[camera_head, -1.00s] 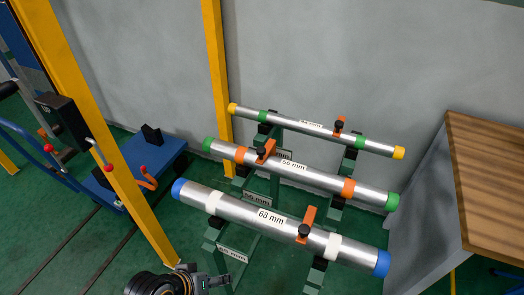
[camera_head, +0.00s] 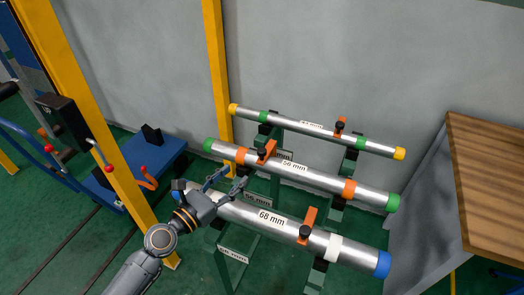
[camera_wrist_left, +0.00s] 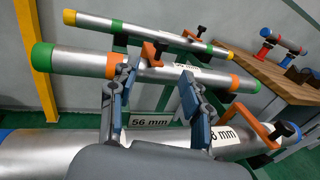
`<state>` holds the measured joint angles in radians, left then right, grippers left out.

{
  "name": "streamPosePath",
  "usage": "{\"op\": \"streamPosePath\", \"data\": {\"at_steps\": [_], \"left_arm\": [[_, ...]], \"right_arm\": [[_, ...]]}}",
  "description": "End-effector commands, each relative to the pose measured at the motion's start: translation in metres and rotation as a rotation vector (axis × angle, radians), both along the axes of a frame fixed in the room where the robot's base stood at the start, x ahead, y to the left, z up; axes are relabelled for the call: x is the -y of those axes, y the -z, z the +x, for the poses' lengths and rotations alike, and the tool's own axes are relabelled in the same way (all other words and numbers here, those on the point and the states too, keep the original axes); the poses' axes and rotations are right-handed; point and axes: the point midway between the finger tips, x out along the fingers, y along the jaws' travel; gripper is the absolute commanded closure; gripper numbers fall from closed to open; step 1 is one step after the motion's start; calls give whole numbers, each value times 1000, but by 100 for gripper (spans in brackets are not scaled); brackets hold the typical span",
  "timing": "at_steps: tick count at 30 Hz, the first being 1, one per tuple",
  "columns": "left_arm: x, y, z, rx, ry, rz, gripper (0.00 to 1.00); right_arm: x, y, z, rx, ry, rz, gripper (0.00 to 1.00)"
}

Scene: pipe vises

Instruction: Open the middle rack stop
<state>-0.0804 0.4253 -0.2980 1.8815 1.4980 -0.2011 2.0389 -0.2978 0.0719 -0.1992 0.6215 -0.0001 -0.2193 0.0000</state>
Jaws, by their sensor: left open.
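The middle rack stop is an orange bracket with a black knob (camera_head: 266,149). It sits on the left half of the middle pipe (camera_head: 311,174), a silver 56 mm pipe with green caps and orange bands. My left gripper (camera_head: 231,181) is open and empty, over the left part of the blue-capped 68 mm pipe (camera_head: 342,248). It is in front of and below the middle stop, apart from it. In the left wrist view the stop (camera_wrist_left: 153,51) shows beyond and between my open fingertips (camera_wrist_left: 159,72). My right gripper is not in view.
The front stop (camera_head: 307,223) and the back stop (camera_head: 339,127) sit on their own pipes, on a green rack. A yellow post (camera_head: 217,75) stands behind the rack's left. A wooden-topped bench (camera_head: 490,190) is at the right. A blue cart (camera_head: 150,165) is at the left.

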Motion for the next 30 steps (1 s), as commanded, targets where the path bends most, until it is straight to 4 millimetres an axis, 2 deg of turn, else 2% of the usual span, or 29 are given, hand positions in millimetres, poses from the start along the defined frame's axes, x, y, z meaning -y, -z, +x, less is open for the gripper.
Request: {"op": "streamPosePath", "data": {"at_steps": [6,12,18,23,30], "left_arm": [[24,-4,36,4,2,0,52],[48,-2,71,4,4,2,52],[64,-1,96,4,3,4,52],[70,-1,104,3,4,6,52],[71,-1,105,3,4,6,52]], "right_arm": [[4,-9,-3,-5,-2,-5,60],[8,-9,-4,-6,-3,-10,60],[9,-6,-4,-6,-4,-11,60],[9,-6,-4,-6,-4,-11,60],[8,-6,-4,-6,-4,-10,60]]}}
